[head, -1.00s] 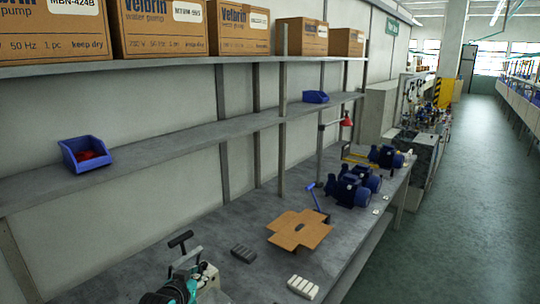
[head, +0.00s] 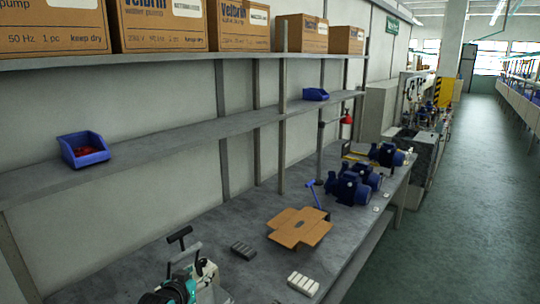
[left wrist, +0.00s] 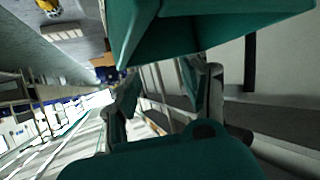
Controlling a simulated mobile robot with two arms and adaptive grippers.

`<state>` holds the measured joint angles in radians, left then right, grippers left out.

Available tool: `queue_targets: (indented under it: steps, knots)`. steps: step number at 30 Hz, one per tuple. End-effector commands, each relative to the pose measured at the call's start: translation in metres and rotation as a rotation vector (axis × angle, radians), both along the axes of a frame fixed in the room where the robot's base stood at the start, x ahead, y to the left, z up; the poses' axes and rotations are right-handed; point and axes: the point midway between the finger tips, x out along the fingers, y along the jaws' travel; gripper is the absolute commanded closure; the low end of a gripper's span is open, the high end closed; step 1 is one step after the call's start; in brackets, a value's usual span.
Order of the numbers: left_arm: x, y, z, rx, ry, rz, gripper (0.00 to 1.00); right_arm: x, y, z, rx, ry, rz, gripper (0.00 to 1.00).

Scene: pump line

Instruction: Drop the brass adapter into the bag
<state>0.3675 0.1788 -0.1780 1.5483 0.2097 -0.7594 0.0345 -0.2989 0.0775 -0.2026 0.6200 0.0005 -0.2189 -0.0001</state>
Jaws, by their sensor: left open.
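I cannot make out the brass adapter or the bag in either view. My left gripper (head: 188,257) is at the bottom left of the head view, in front of the bench, with its teal and black body partly cut off by the lower edge. Its jaws are open and I see nothing held between them. In the left wrist view its grey finger links (left wrist: 165,100) stand apart, with large teal surfaces above and below. My right gripper is not in view.
A grey bench (head: 225,215) carries a flat unfolded carton (head: 300,227), a dark block (head: 243,250), a white block (head: 302,283) and blue pumps (head: 350,188). A blue bin (head: 85,155) with red contents and another blue bin (head: 316,95) stand on the shelf. Boxes line the upper shelf.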

Motion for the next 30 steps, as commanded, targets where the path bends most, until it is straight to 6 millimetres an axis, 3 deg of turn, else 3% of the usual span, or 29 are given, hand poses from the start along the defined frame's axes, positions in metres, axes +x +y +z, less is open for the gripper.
queue_targets:
  steps: [5,12,18,30]
  knots:
    - [-0.023,0.004,0.011,0.002,-0.002,0.0,0.55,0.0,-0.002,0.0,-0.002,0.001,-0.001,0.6]
    - [-0.07,0.011,0.034,0.002,-0.001,0.0,0.55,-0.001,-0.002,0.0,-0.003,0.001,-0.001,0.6]
    - [-0.095,0.016,0.046,0.0,0.0,0.001,0.55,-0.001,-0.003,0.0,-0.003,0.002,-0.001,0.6]
    - [-0.103,0.016,0.051,0.0,-0.001,0.001,0.55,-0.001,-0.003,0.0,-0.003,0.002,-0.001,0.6]
